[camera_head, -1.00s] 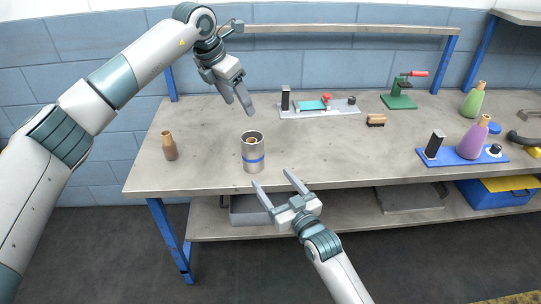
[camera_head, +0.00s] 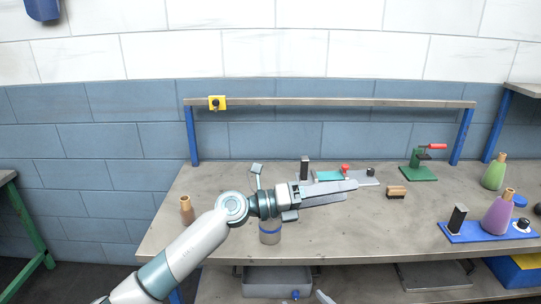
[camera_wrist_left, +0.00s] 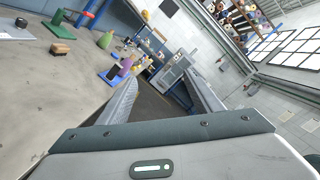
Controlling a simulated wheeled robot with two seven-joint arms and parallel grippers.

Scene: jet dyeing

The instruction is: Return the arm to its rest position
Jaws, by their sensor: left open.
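My left arm comes in from the lower left in the head view. Its gripper (camera_head: 348,187) points right above the bench, open, with nothing seen between its fingers. In the left wrist view its two fingers (camera_wrist_left: 163,78) stand wide apart with empty space between them. The steel can with a blue band (camera_head: 270,236) stands on the bench just below the left forearm, which hides its top. A small pale piece (camera_head: 257,169) shows behind the arm; I cannot tell what it is. Only a tip of what may be my right gripper shows at the bottom edge.
The bench (camera_head: 400,225) holds a brown bottle (camera_head: 187,211) at left, a brush (camera_head: 396,192), a green press (camera_head: 420,170), a green bottle (camera_head: 494,174) and a purple bottle (camera_head: 499,214) on a blue base. A shelf rail (camera_head: 330,102) runs behind. The bench's middle front is clear.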

